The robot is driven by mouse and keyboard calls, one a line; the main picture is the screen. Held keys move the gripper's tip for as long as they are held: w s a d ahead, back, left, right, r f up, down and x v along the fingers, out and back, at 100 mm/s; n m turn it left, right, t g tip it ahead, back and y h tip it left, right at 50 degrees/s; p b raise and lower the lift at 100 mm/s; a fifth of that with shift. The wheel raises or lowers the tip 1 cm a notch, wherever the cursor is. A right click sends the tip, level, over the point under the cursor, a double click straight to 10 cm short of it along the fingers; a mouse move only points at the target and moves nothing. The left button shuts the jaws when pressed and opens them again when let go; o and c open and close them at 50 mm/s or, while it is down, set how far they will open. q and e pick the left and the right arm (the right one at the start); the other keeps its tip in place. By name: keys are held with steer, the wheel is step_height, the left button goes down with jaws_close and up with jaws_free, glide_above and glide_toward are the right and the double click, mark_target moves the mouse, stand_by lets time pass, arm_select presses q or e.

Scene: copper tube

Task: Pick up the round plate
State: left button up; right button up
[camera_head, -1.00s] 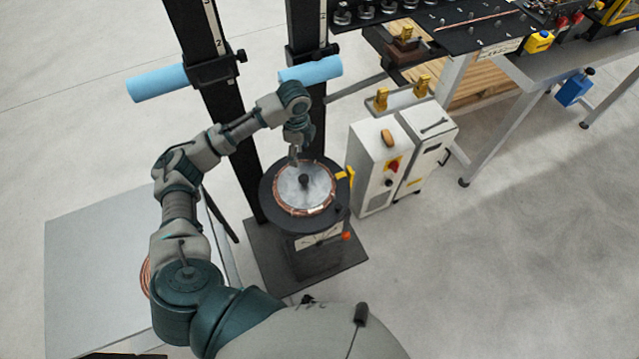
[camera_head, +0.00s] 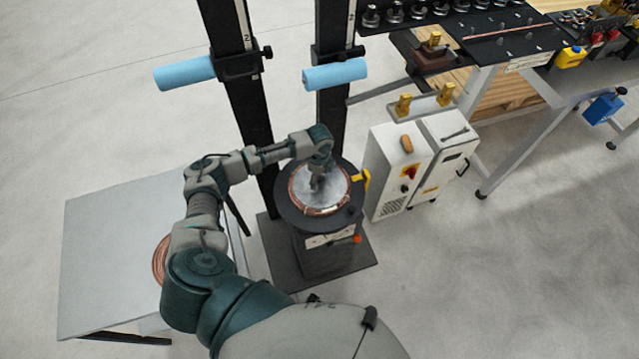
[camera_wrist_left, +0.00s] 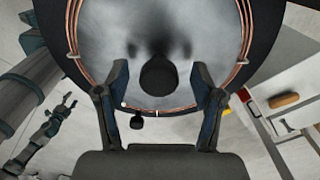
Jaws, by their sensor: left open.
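The round plate (camera_head: 335,190) is a grey metal disc with a copper tube coil (camera_head: 293,186) around its rim. It lies flat on a black round turntable (camera_head: 345,216) on a dark pedestal. My left gripper (camera_head: 317,188) is over the plate, near its middle. In the left wrist view the plate (camera_wrist_left: 200,60) fills the top, and a dark central knob (camera_wrist_left: 158,78) stands between the open fingers of my left gripper (camera_wrist_left: 160,92). The fingers appear apart from the knob. In the head view my gripper hides the knob. My right gripper is not in view.
Two black posts (camera_head: 240,100) with blue rollers (camera_head: 336,74) rise behind the pedestal. A white control box (camera_head: 397,165) stands to its right. A grey table (camera_head: 105,255) with another copper coil (camera_head: 161,262) is at left.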

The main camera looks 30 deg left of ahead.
arm_select(q)
steer(key=shift+f, duration=0.2)
jaws_close()
steer(key=shift+r, duration=0.15)
